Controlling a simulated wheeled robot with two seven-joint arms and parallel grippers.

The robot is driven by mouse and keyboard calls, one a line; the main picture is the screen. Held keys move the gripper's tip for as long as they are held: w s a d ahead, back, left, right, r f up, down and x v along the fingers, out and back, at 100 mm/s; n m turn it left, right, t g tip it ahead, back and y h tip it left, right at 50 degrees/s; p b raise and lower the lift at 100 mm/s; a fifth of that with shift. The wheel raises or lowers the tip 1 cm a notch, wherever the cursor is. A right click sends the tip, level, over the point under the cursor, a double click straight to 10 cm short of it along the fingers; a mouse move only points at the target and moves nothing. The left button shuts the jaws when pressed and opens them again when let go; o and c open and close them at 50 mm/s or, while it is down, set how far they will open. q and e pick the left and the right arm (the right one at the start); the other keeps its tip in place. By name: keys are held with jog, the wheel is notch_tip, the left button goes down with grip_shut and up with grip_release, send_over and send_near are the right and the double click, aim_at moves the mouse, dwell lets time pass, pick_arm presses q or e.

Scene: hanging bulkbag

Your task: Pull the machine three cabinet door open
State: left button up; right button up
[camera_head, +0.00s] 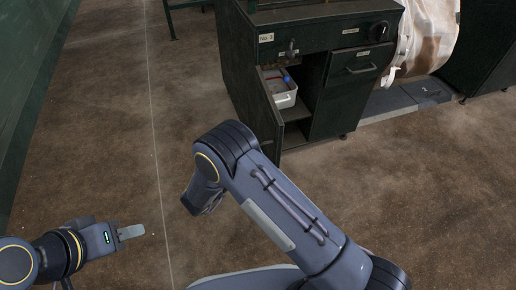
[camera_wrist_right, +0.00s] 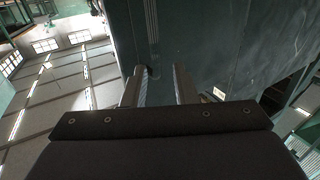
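The dark green machine cabinet (camera_head: 315,70) stands at the upper middle in the head view, with a small number label (camera_head: 266,38) whose digit is hard to read. Its left door (camera_head: 256,100) stands swung open toward me, and a white bin (camera_head: 284,97) shows inside. My right gripper (camera_wrist_right: 160,88) has its fingers apart in the right wrist view, with a dark green panel beyond them and nothing clearly held. In the head view it is mostly hidden by its arm. My left gripper (camera_head: 131,232) is low at the left, empty and away from the cabinet; its finger gap is not visible.
A closed front with a handle (camera_head: 361,69) is right of the opening. A whitish bulk bag (camera_head: 428,35) hangs at the upper right above a grey floor plate (camera_head: 400,100). A green wall (camera_head: 30,70) runs along the left. The brown floor between is clear.

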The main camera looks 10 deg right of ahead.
jog(key=shift+v, duration=1.65)
